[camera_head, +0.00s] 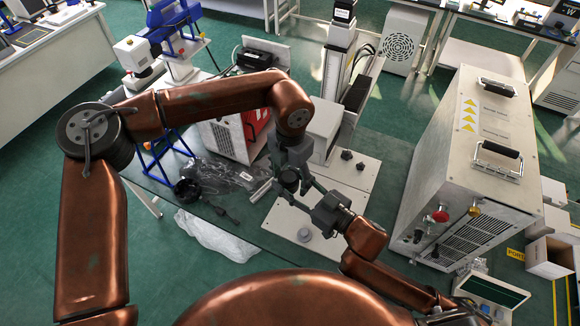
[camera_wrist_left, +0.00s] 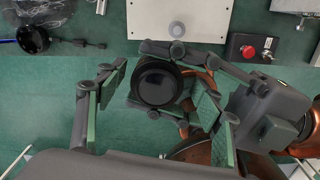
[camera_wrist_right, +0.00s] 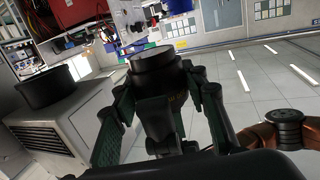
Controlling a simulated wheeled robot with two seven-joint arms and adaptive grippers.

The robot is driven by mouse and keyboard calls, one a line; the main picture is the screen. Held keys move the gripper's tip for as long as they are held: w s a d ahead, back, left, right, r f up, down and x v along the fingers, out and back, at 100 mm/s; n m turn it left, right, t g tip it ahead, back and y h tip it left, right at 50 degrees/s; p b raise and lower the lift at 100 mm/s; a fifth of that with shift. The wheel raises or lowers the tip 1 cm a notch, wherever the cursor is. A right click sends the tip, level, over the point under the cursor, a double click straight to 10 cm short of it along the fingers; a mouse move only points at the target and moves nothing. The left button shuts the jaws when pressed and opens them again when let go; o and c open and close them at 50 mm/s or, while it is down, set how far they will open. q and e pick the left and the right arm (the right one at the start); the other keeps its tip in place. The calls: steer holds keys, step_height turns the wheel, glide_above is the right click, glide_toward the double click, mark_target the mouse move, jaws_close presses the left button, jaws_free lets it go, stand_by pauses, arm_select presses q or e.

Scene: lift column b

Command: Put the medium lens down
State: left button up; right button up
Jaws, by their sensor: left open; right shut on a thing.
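A short black cylindrical lens, the medium lens by the task, (camera_head: 288,181) is held above the bench. My right gripper (camera_head: 318,196) is shut on it from the right; in the right wrist view the lens (camera_wrist_right: 155,70) stands between the fingertips. My left gripper (camera_head: 285,160) is open just above it. In the left wrist view the lens (camera_wrist_left: 157,83) lies between the spread left fingers (camera_wrist_left: 160,95), with visible gaps to both pads. Part of the lens is hidden by the fingers in the head view.
A white plate (camera_head: 285,225) with a round grey knob (camera_head: 304,235) lies below the grippers. A round black part (camera_head: 187,188) and clear plastic wrap (camera_head: 225,172) lie to the left. A red button box (camera_wrist_left: 251,48) is right of the plate. A large grey cabinet (camera_head: 470,160) stands at right.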

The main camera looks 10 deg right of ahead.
arm_select(q)
steer(key=shift+f, duration=0.95)
arm_select(e)
steer(key=shift+r, duration=0.1)
arm_select(q)
steer(key=shift+c, duration=0.5)
steer(key=shift+s+d, duration=0.15)
steer(key=c, duration=1.4)
steer(key=shift+c, duration=0.2)
arm_select(e)
steer(key=o, duration=1.1)
steer(key=shift+c, duration=0.2)
steer(key=o, duration=0.5)
steer(key=shift+c, duration=0.2)
